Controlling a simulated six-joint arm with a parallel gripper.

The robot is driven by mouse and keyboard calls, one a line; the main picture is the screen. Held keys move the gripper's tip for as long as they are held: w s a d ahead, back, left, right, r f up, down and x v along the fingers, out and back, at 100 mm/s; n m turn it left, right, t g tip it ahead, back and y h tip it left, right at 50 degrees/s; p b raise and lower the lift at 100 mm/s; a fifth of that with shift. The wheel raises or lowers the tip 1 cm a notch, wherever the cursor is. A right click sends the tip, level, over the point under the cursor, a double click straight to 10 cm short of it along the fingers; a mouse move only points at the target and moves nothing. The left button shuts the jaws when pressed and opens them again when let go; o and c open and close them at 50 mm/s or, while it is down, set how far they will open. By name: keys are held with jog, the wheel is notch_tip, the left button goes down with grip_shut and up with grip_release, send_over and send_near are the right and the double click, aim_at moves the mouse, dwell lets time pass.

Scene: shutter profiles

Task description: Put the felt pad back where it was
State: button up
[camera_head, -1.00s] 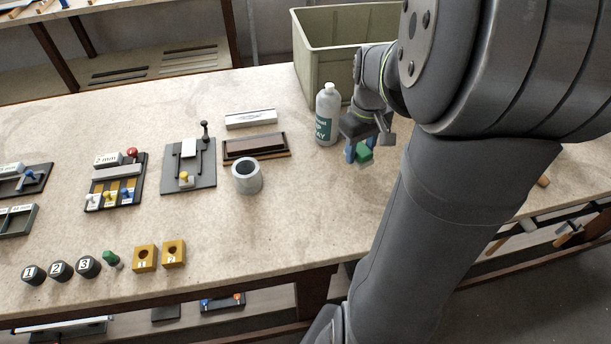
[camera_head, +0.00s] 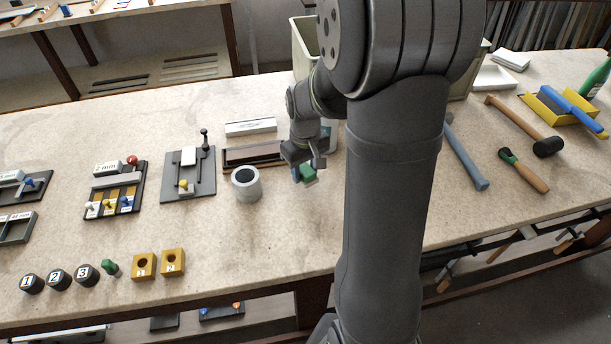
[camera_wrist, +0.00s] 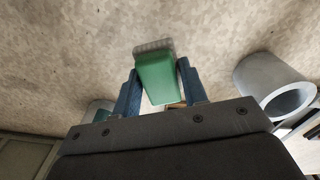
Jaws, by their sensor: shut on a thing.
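My gripper (camera_head: 303,172) is shut on a green block with a grey layer on its far face, which I take as the felt pad (camera_head: 310,174). In the wrist view the pad (camera_wrist: 158,78) sits between the two blue fingers, its grey end pointing away from the palm. The pad is held over the bench, right of the grey hollow cylinder (camera_head: 247,185), apart from it. The cylinder also shows at the right of the wrist view (camera_wrist: 272,84). A long dark brown tray (camera_head: 236,163) lies behind the cylinder, its right end close to my gripper.
A white labelled block (camera_head: 250,127) lies behind the tray. The bottle (camera_head: 330,133) is mostly hidden behind my arm, near the green bin (camera_head: 304,45). Lever fixtures (camera_head: 187,174) stand left. A hammer (camera_head: 525,124) and other tools lie right. The bench in front of the cylinder is clear.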

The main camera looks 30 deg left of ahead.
aim_at(305, 179)
jog(key=shift+f, duration=1.35)
jog(key=shift+f, duration=0.1)
jog(key=o, duration=0.9)
jog(key=shift+o, duration=0.2)
notch_tip(305, 179, up, 12)
jog(key=shift+r, duration=0.1)
notch_tip(305, 179, down, 13)
jog(key=shift+r, duration=2.4)
